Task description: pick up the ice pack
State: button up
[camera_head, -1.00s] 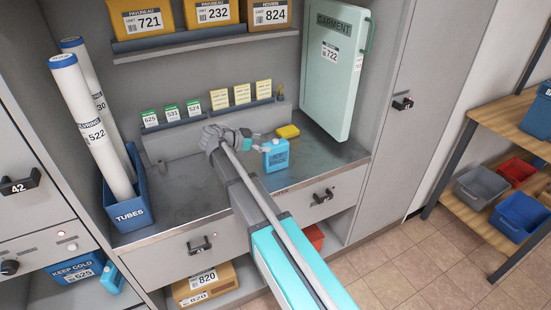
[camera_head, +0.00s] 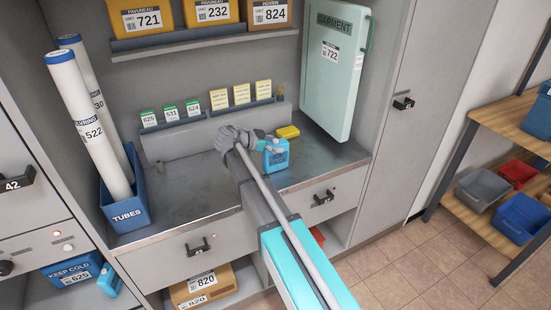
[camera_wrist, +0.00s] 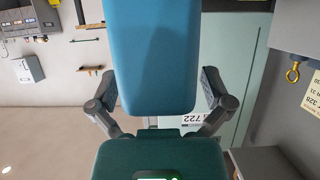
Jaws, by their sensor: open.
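The ice pack (camera_head: 276,158) is a small light-blue block with a dark label. It stands upright on the grey counter (camera_head: 190,200), right of the middle in the head view. My gripper (camera_head: 270,143) is at its upper left and covers part of its top. In the wrist view, the blue ice pack (camera_wrist: 152,60) fills the space between the two spread fingers of my open gripper (camera_wrist: 158,88). A narrow gap shows on each side, and I see no clear contact. The ice pack's lower part and base are not clear in the wrist view.
A yellow block (camera_head: 288,132) lies just behind the ice pack. The green garment case (camera_head: 335,75) stands at the right wall. A ledge with small cards (camera_head: 220,100) runs behind. A blue tubes bin (camera_head: 127,212) is at the left. The counter's middle is clear.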

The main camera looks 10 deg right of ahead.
jog(key=shift+c, duration=0.3)
grip_shut()
dwell(0.5)
jog(key=shift+r, duration=0.1)
notch_tip(320, 180, up, 2)
jog(key=p, duration=0.2)
jog(key=shift+r+p, duration=0.25)
jog(key=shift+p, duration=0.15)
jog(key=s+r+p, duration=1)
jog(key=s, duration=0.4)
jog(key=shift+r, duration=0.15)
